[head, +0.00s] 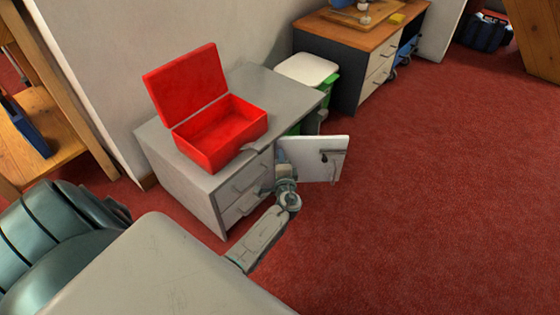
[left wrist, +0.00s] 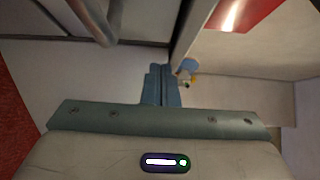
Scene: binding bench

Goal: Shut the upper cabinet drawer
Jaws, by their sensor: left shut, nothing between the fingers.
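The grey cabinet (head: 215,183) stands against the wall, with two drawers on the left of its front. The upper drawer (head: 252,174) has a bar handle and looks flush or nearly flush; a small gap cannot be judged. The lower drawer (head: 241,208) is below it, partly behind my arm. My left gripper (head: 283,167) is at the cabinet front, just right of the drawers, beside the open compartment. In the left wrist view its fingers (left wrist: 160,86) are shut and empty, close to a pale front panel with a bar handle (left wrist: 97,20). Contact cannot be told. My right gripper is not in view.
The cabinet door (head: 315,158) stands open to the right of my gripper. An open red box (head: 220,135) sits on the cabinet top. A bin with a white lid (head: 307,69) and a wooden-topped desk (head: 376,40) stand behind. Red carpet on the right is clear.

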